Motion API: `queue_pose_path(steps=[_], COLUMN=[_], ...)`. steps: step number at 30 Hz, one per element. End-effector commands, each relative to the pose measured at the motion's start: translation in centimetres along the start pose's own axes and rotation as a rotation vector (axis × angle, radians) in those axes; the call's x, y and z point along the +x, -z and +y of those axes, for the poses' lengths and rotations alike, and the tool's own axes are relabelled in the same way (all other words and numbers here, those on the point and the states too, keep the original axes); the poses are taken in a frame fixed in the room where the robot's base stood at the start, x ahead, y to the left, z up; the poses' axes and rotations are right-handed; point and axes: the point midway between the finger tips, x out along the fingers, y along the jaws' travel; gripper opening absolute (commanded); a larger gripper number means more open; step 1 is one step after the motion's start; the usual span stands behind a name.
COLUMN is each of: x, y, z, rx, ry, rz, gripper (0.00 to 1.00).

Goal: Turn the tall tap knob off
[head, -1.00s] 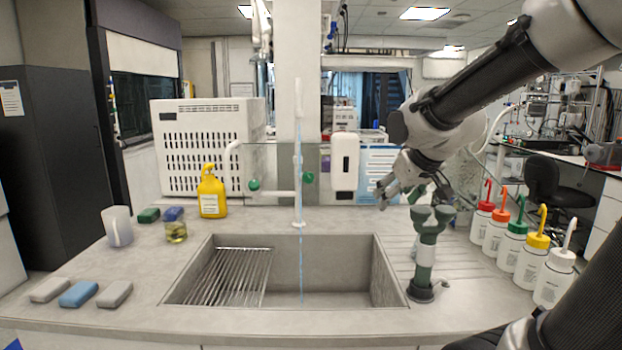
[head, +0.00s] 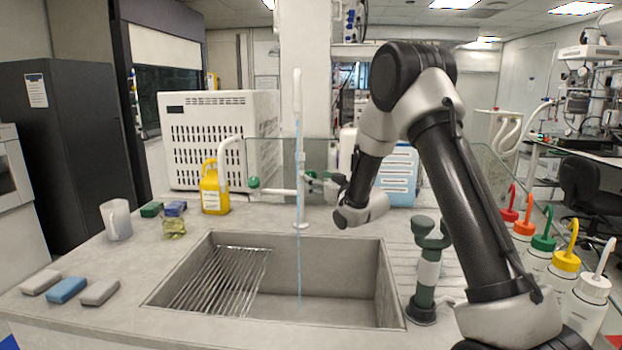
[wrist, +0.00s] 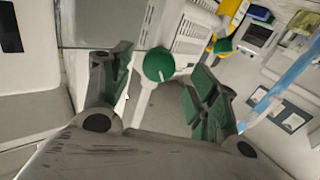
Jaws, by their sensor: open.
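The tall white tap (head: 298,110) stands behind the sink, and a thin blue stream of water (head: 299,265) runs from it into the basin. A green knob (head: 309,175) is on its right side. My gripper (head: 321,184) is at that knob, to the right of the tap, partly hidden by my wrist. In the wrist view, the round green knob (wrist: 158,64) shows between my two spread fingers, with gaps on both sides. The gripper is open and holds nothing. Whether the knob is deep between the pads cannot be told.
A second green knob (head: 254,182) is on the shorter curved tap (head: 228,152) at left. A yellow bottle (head: 214,192) stands behind the sink (head: 270,240). A green-topped fixture (head: 425,275) stands right of the basin, near my arm. Several wash bottles (head: 565,262) line the right side.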

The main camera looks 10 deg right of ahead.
Motion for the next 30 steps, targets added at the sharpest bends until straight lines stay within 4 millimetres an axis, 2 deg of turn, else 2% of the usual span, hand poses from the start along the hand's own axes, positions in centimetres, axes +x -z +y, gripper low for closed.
queue_pose_path(steps=[3, 9, 19, 20, 27, 30], x=[2.1, 4.7, 5.3, 5.2, 5.2, 5.2], y=[-0.1, 0.0, 0.0, 0.0, 0.0, 0.0], z=[0.0, 0.0, 0.1, 0.1, 0.1, 0.1], rx=[0.000, 0.000, 0.000, 0.000, 0.000, 0.000], ry=[0.000, 0.000, -0.001, -0.001, -0.001, -0.001], rz=[0.000, 0.000, -0.002, -0.002, -0.002, -0.002], gripper=[0.60, 0.60, 0.60, 0.58, 0.14, 0.14])
